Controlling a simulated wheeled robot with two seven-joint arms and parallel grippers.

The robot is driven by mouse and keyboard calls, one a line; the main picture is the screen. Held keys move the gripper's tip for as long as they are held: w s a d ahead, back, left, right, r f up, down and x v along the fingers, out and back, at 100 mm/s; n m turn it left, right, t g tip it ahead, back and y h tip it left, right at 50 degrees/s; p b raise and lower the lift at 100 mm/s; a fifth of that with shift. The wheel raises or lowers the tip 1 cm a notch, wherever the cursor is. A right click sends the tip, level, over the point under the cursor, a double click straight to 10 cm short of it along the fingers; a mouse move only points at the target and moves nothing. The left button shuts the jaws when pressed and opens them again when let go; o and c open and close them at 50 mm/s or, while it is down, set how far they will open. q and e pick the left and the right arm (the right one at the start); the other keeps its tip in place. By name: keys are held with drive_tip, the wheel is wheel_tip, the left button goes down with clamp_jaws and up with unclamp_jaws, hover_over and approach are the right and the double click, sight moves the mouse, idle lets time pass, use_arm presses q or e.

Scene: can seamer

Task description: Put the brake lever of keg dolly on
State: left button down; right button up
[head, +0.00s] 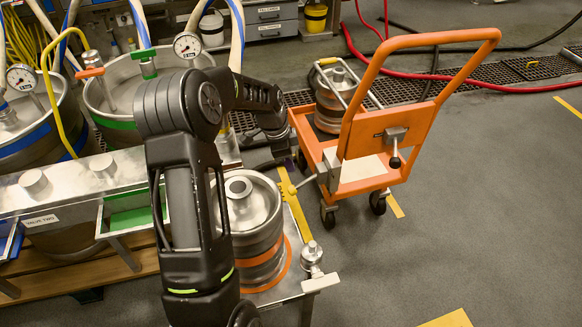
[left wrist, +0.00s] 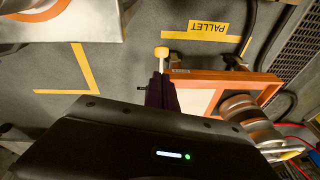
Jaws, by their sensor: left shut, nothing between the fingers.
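The orange keg dolly (head: 360,172) stands right of the metal bench, with a keg (head: 330,100) on it. A metal rod with a yellow knob (head: 291,188) sticks out from its near left side; this looks like the brake lever. In the left wrist view the yellow knob (left wrist: 161,52) stands just beyond my fingertips, beside the dolly's orange frame (left wrist: 235,82). My left gripper (head: 301,160) is shut and empty, close to the rod; I cannot tell if it touches. A grey box on the dolly's panel carries another lever with a black knob (head: 395,162). My right gripper is not in view.
A steel keg (head: 252,235) stands on the bench below my left arm. Vats with gauges (head: 187,45) fill the left. A red hose (head: 465,77) and floor grating lie behind the dolly. The floor to the right is clear.

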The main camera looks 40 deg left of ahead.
use_arm(q)
drive_tip(key=v, duration=0.4)
drive_tip(key=shift+r+p, duration=0.25)
drive_tip(key=shift+p, duration=0.1)
